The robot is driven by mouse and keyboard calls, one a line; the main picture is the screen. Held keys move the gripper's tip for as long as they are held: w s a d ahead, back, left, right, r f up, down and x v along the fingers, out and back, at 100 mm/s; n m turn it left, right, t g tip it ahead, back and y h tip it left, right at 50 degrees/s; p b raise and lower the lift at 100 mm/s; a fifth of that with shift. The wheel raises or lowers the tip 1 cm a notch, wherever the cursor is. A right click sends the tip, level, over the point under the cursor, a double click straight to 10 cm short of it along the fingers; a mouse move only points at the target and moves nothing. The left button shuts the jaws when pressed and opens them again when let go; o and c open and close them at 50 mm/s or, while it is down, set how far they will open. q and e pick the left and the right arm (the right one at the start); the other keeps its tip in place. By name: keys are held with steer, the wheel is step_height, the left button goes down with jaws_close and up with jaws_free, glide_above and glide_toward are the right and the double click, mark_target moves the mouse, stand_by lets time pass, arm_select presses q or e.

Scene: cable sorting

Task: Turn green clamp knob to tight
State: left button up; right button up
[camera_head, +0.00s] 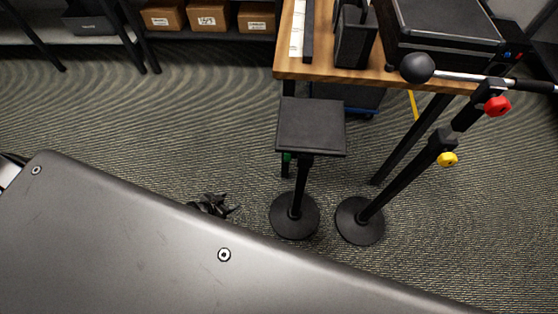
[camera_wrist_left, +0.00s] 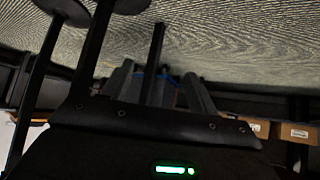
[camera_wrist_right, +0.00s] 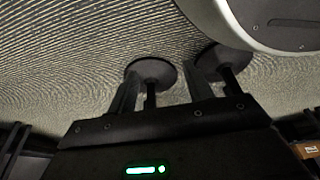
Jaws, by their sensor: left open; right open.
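The green clamp knob (camera_head: 287,156) shows only as a small patch beside the pole under the square black plate (camera_head: 311,125) of a floor stand. Its setting cannot be told. My left gripper (camera_head: 213,205) shows low and left of this stand, partly hidden by my own grey body, apart from the knob. In the left wrist view its fingers (camera_wrist_left: 160,88) are spread and empty. My right gripper is hidden in the head view. In the right wrist view its fingers (camera_wrist_right: 180,92) are apart and empty, with round stand bases beyond.
A second stand (camera_head: 360,220) carries a boom with a red knob (camera_head: 497,105) and a yellow knob (camera_head: 447,159). A wooden table (camera_head: 345,75) holding black equipment stands behind. Cardboard boxes (camera_head: 208,16) sit on a back shelf. The carpet at left is clear.

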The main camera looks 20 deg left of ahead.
mark_target(288, 155)
arm_select(q)
steer(key=w+d+r+m+t+h+b, duration=0.3)
steer(key=w+r+m+h+b, duration=0.35)
steer(key=w+r, duration=0.8)
arm_select(e)
steer(key=w+a+r+t+y, duration=0.1)
steer(key=w+a+r+t, duration=0.25)
steer(key=w+r, duration=0.6)
arm_select(q)
steer(key=s+d+r+m+g+h+b, duration=0.2)
steer(key=s+r+g+h+b, duration=0.15)
steer(key=r, duration=0.35)
steer(key=s+d+r+m+g+h+b, duration=0.2)
steer(key=r+m+g+h, duration=0.15)
steer(key=r, duration=0.25)
steer(key=x, duration=1.1)
steer(key=shift+w+r+n+h, duration=0.35)
steer(key=shift+r+n, duration=0.05)
arm_select(e)
step_height(288, 155, up, 14)
steer(key=w+a+t, duration=0.1)
steer(key=t, duration=0.1)
steer(key=shift+w+a+r+n+y, duration=0.2)
steer(key=shift+w+n+y, duration=0.1)
steer(key=shift+n+y, duration=0.1)
arm_select(q)
steer(key=shift+a, duration=0.15)
steer(key=shift+c, duration=0.2)
steer(key=c, duration=1)
